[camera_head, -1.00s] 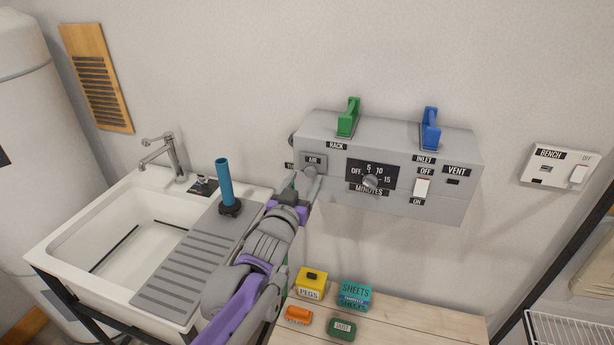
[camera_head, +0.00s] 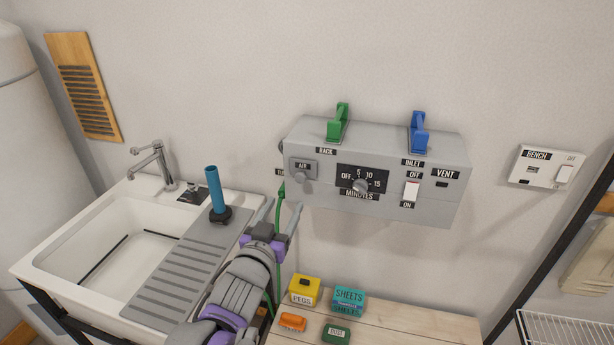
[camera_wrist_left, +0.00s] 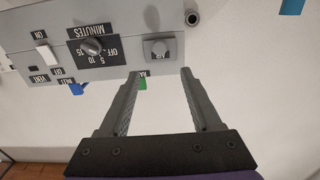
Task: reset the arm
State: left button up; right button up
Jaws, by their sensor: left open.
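My left arm comes up from the bottom of the head view. Its gripper (camera_head: 283,208) is open and empty, just below the left end of the grey control box (camera_head: 318,212). The AIR knob (camera_head: 302,177) is close above the fingertips and also shows in the wrist view (camera_wrist_left: 158,49). The fingers look clear of the box. My right gripper is not in view.
The box carries a green lever (camera_head: 338,125), a blue lever (camera_head: 419,135), a timer dial (camera_head: 361,186) and a white switch (camera_head: 411,191). A sink (camera_head: 60,240) with a blue upright handle (camera_head: 215,190) is left. A yellow PEGS box (camera_head: 304,291) and other small items stand on the wooden top (camera_head: 400,325).

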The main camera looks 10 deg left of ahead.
pick_arm(q)
jog(key=s+f+g+p, duration=0.2)
jog(key=s+f+g, duration=0.4)
jog(key=s+f, duration=0.3)
jog(key=s+f+g+p, duration=0.2)
jog(key=s+f+g, duration=0.4)
jog(key=s+f, duration=0.4)
jog(key=s, duration=0.5)
jog(key=shift+g+y, duration=0.3)
jog(key=shift+w, duration=0.1)
